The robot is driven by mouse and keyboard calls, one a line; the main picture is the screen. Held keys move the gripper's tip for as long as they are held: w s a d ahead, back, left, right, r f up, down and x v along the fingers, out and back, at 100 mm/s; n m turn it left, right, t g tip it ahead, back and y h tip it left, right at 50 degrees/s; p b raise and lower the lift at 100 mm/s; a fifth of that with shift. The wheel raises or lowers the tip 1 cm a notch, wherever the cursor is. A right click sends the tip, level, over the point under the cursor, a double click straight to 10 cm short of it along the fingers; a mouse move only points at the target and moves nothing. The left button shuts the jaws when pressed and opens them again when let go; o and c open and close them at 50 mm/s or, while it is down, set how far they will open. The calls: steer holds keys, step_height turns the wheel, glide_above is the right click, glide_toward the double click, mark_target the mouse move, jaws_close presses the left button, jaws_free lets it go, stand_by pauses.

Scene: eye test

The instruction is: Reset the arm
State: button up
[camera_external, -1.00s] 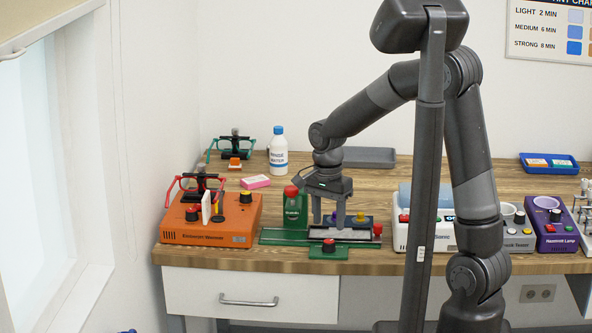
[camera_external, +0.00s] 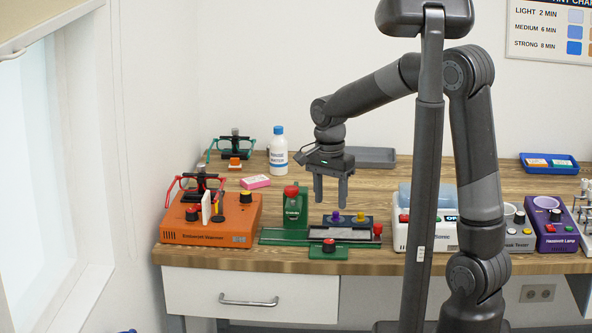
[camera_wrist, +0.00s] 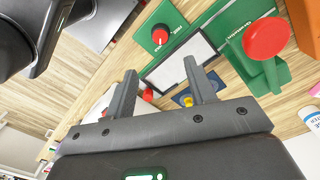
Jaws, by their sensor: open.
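My gripper (camera_external: 331,199) is open and empty, pointing down above the back of the green device with a grey plate (camera_external: 340,233) on the wooden bench. In the wrist view my gripper (camera_wrist: 164,78) shows its two fingers apart, with the framed pale plate (camera_wrist: 182,62) beyond them and nothing between the tips. My arm reaches left from its column, bent at the elbow.
An orange device (camera_external: 208,222) stands at the left and a white bottle (camera_external: 278,152) at the back. A dark blue block with purple and yellow knobs (camera_external: 348,221) sits below my gripper. A white device (camera_external: 428,235) and a purple one (camera_external: 552,226) stand right. A grey tray (camera_external: 370,157) lies behind.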

steer(key=w+d+r+n+t+y, duration=0.1)
steer(key=d+r, duration=0.3)
steer(key=d, duration=0.6)
steer(key=w+d+r+n+t, duration=0.1)
steer(key=d+r+n+t, duration=0.15)
steer(key=d, duration=0.65)
steer(key=s+d+r+n+t, duration=0.1)
steer(key=s+d, duration=0.2)
steer(key=d, duration=0.4)
steer(key=s+d+n+t, duration=0.1)
steer(key=s+d, duration=0.3)
steer(key=d, duration=0.3)
steer(key=shift+d+r+n+h, duration=0.15)
steer(key=shift+r+n+h, duration=0.15)
steer(key=shift+r+n, duration=0.05)
steer(key=shift+s, duration=0.1)
stand_by(0.5)
